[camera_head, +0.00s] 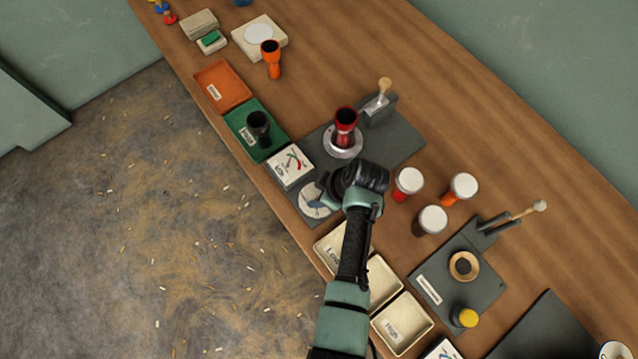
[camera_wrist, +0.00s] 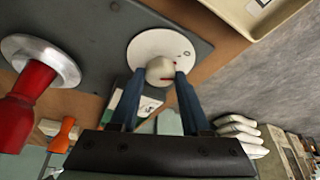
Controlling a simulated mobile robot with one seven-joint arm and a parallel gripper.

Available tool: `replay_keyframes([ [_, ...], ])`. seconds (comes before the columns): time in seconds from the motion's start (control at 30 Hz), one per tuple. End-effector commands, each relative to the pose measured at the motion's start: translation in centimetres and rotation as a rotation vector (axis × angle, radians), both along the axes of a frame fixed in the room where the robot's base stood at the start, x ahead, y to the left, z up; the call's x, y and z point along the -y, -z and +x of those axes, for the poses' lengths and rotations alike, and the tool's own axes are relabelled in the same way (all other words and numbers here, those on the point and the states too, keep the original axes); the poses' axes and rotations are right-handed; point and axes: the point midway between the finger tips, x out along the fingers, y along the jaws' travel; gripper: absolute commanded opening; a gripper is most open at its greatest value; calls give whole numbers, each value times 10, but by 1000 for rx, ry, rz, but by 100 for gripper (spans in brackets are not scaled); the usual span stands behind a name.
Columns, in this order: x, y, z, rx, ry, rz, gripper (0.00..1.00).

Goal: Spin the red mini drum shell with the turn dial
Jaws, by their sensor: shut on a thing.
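The red mini drum shell (camera_head: 346,119) stands on a silver round turntable (camera_head: 343,146) on a dark grey base. In the wrist view the shell (camera_wrist: 24,108) and turntable (camera_wrist: 38,55) are at the left. The turn dial has a white round face (camera_head: 309,203) near the base's front corner. In the wrist view I see its face (camera_wrist: 145,43) and pale knob (camera_wrist: 160,72). My gripper (camera_head: 325,190) is over the dial. In the wrist view its two blue fingers (camera_wrist: 160,79) are shut on the knob, one on each side.
A gauge card (camera_head: 290,167) lies beside the dial. A green tray (camera_head: 246,114) holds a dark drum shell; an orange tray (camera_head: 220,86) is empty. White-topped drums (camera_head: 410,180) stand right of my gripper. Cream trays (camera_head: 403,323) lie near my arm. A wooden-knobbed device (camera_head: 379,103) stands behind the turntable.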

Motion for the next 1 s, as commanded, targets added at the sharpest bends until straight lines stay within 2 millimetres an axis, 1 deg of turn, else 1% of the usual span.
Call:
replay_keyframes([
  [0.03,1,3,1,0,-41,-1,0],
  [0.2,1,3,1,0,-171,-2,0],
  [0.4,2,2,2,0,-282,-3,0],
  [0.67,2,1,1,-2,-355,-3,0],
  [1.0,2,1,1,-3,-368,-4,0],
])
